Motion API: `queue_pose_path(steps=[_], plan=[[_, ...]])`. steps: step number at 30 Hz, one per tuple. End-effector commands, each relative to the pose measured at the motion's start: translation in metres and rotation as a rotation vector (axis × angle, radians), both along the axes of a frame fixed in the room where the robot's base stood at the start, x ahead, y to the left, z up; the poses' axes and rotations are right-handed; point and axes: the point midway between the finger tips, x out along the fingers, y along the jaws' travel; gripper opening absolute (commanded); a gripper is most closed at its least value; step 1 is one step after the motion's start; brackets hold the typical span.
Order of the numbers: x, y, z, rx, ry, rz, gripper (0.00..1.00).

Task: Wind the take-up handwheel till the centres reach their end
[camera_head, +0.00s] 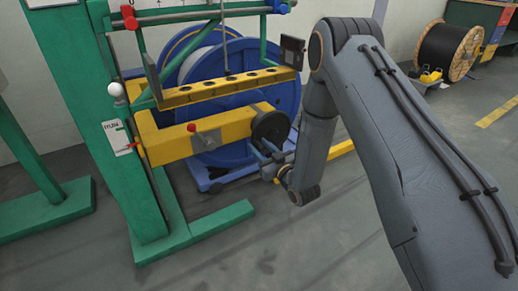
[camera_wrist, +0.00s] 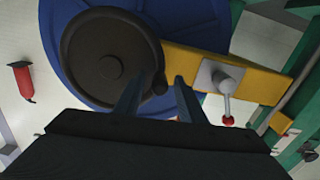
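The take-up handwheel is a dark round disc (camera_head: 270,127) with a central hub, on the right end of a yellow beam (camera_head: 175,140). In the wrist view the handwheel (camera_wrist: 108,42) fills the upper left, with a small dark knob (camera_wrist: 159,84) at its lower right edge. My gripper (camera_head: 266,152) is just below and in front of the wheel. In the wrist view its two fingers (camera_wrist: 155,88) stand apart, with the knob appearing between their tips. I cannot tell whether either finger touches it. The centres themselves are not clearly seen; a blue reel (camera_head: 228,90) stands behind the beam.
A red-tipped lever (camera_head: 191,128) sits on the yellow beam; it also shows right of my fingers in the wrist view (camera_wrist: 228,120). A yellow bar with holes (camera_head: 228,87) runs above. A green post (camera_head: 125,130) stands left. Floor is clear in front.

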Motion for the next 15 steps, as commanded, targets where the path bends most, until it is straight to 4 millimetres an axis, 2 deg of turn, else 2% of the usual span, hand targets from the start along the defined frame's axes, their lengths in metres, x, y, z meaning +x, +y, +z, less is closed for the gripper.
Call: queue_pose_path(steps=[11,15], plan=[[0.0065,0.0042,0.0007,0.000,0.000,0.000,0.37],[0.0065,0.0042,0.0006,0.000,0.000,0.000,0.15]])
